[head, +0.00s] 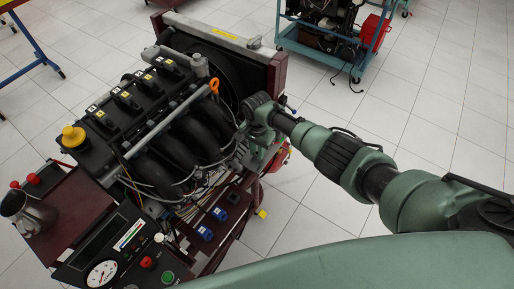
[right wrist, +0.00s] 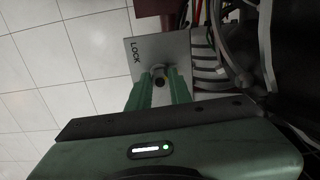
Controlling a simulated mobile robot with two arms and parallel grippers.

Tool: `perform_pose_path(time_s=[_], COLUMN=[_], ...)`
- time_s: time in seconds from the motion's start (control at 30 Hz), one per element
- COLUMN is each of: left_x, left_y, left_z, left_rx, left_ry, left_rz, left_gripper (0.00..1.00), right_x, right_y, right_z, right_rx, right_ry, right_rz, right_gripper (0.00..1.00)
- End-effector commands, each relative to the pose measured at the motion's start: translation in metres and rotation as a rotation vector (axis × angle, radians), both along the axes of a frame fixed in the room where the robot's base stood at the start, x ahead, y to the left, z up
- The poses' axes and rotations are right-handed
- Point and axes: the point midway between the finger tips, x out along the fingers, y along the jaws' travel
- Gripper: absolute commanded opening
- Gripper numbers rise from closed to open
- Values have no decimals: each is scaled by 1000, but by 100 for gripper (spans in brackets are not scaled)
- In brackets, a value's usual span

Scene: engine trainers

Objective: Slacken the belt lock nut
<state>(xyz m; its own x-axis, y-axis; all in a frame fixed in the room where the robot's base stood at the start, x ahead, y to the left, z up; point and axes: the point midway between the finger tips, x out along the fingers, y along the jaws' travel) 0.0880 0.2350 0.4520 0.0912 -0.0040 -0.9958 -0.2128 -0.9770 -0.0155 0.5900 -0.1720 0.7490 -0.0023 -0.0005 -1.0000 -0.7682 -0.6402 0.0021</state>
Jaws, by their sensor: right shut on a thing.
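The engine trainer (head: 150,110) stands on the left of the head view. In the right wrist view a grey plate (right wrist: 145,45) marked "LOCK" lies just beyond my right gripper (right wrist: 158,84). The gripper's two green fingers are closed around a small dark round piece with a pale ring, the lock nut (right wrist: 158,74), in front of the plate. The fingers hide its sides. In the head view my right gripper (head: 254,150) is at the engine's right side, low beside the radiator; the nut cannot be made out there. My left gripper is not in view.
The radiator (head: 225,45) and black intake pipes (head: 190,130) stand close to my right arm. Wires and hoses (right wrist: 205,30) run right of the plate. A control panel (head: 130,250) is at the front. Tiled floor is clear on the right; another trainer cart (head: 330,45) stands behind.

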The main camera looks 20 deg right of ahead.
Motion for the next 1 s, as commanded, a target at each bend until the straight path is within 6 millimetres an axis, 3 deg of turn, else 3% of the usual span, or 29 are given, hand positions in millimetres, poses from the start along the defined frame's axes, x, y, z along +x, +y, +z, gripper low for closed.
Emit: perform_pose_path(time_s=[1.0], left_x=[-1], left_y=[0], left_z=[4], left_rx=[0], left_ry=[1], left_rz=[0], left_gripper=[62], right_x=[-1], right_y=[0], right_z=[0], right_rx=[4], right_ry=[1], right_rz=[967], right_gripper=[0])
